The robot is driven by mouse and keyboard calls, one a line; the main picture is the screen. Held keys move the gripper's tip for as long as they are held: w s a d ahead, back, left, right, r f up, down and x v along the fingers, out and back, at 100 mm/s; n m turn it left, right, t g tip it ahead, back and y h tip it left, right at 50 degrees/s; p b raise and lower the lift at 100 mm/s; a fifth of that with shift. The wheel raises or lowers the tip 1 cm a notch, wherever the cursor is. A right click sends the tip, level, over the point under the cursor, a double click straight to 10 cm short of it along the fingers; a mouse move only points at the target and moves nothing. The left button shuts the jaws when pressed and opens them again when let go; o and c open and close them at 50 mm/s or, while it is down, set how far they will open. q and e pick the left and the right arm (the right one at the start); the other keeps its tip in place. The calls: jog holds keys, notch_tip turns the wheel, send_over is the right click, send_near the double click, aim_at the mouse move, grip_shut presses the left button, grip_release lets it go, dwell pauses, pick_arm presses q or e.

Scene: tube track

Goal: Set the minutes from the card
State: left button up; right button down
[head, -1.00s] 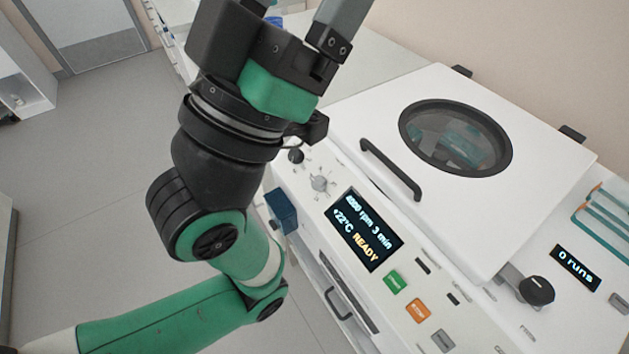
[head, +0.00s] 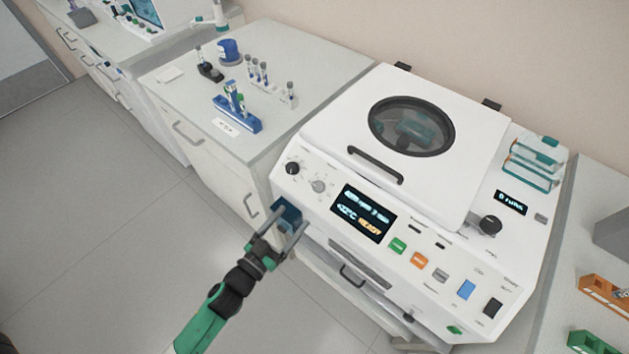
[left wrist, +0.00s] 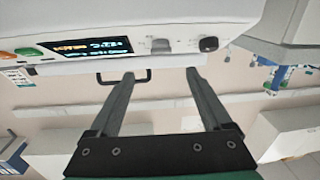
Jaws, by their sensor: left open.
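The white centrifuge (head: 275,185) has its lid closed. Its display (head: 363,213) shows READY in yellow; the upper digits are blurred now. Left of the display are a grey knob (head: 318,186) and a black knob (head: 292,168). In the left wrist view the display (left wrist: 90,46), grey knob (left wrist: 160,45) and black knob (left wrist: 208,44) lie beyond the fingertips. My left gripper (head: 292,220) is open and empty, in front of and below the knobs, apart from them. A small white card (head: 226,127) with unreadable print lies on the side bench. My right gripper is not seen.
Green, orange and grey buttons (head: 398,245) sit right of the display. A tube rack (head: 238,114) stands on the left bench. The floor at left is clear.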

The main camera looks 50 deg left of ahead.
aim_at(316, 187)
pick_arm(q)
jog(key=w+a, duration=0.1)
jog(key=w, duration=0.3)
jog(key=w+b, duration=0.1)
jog(key=w, duration=0.2)
jog(key=w+a, duration=0.1)
jog(key=w, duration=0.3)
jog(key=shift+w+a, duration=0.3)
jog(key=shift+w, duration=0.05)
